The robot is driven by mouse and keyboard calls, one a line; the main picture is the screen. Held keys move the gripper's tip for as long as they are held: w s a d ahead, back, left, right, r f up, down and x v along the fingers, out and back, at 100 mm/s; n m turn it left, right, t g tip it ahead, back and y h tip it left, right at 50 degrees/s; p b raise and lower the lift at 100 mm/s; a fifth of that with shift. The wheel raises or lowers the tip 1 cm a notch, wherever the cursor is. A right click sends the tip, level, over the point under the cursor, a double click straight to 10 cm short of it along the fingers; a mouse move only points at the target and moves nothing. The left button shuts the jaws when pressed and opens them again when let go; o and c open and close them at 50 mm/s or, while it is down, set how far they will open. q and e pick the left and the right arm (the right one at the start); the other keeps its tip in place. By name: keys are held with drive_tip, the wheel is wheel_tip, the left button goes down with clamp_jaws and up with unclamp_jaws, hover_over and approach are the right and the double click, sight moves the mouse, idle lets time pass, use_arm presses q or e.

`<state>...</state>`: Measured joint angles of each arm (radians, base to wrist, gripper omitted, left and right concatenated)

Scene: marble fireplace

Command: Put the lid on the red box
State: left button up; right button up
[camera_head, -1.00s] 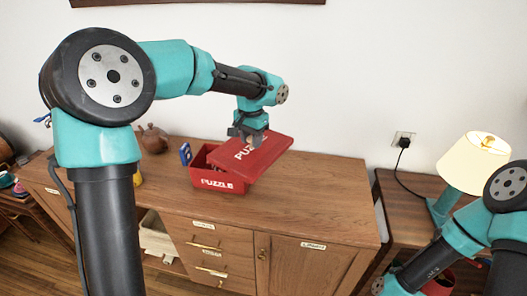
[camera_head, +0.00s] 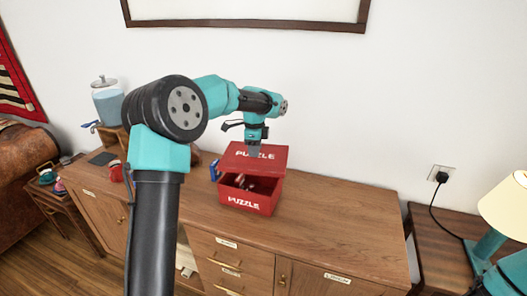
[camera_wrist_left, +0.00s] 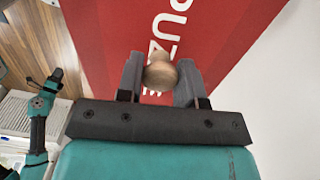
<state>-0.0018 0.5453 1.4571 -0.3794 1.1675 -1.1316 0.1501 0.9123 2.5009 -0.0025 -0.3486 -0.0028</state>
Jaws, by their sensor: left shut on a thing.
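The red box (camera_head: 244,202), marked PUZZLE, stands on the wooden sideboard with its top open at the front and small items inside. The red lid (camera_head: 276,160), also marked PUZZLE, is held tilted above the back part of the box. My left gripper (camera_head: 254,150) is above the lid. In the left wrist view its fingers (camera_wrist_left: 160,80) are shut on the round wooden knob (camera_wrist_left: 160,73) of the lid (camera_wrist_left: 205,40). Whether the lid touches the box's rear rim cannot be told. My right gripper is not in view.
A blue object (camera_head: 214,170) stands just left of the box. The sideboard top (camera_head: 340,215) is clear to the right. A lamp (camera_head: 505,215) stands on a side table at the far right. A glass drink dispenser (camera_head: 107,102) is at the back left.

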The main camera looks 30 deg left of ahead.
use_arm(q)
drive_tip(key=shift+w+a+f+m, duration=0.2)
drive_tip(key=shift+a+m, duration=0.3)
drive_tip(key=shift+a, duration=0.15)
drive_tip(key=shift+w+a+f+m, duration=0.15)
drive_tip(key=shift+w+a+m, duration=0.05)
drive_tip(key=shift+a+m, duration=0.4)
drive_tip(key=shift+f, duration=0.15)
wheel_tip(320, 180, down, 8)
idle(0.3)
drive_tip(key=shift+f, duration=0.9)
idle(2.6)
drive_tip(key=o, duration=1)
drive_tip(key=shift+o, duration=0.2)
drive_tip(key=shift+r, duration=3.5)
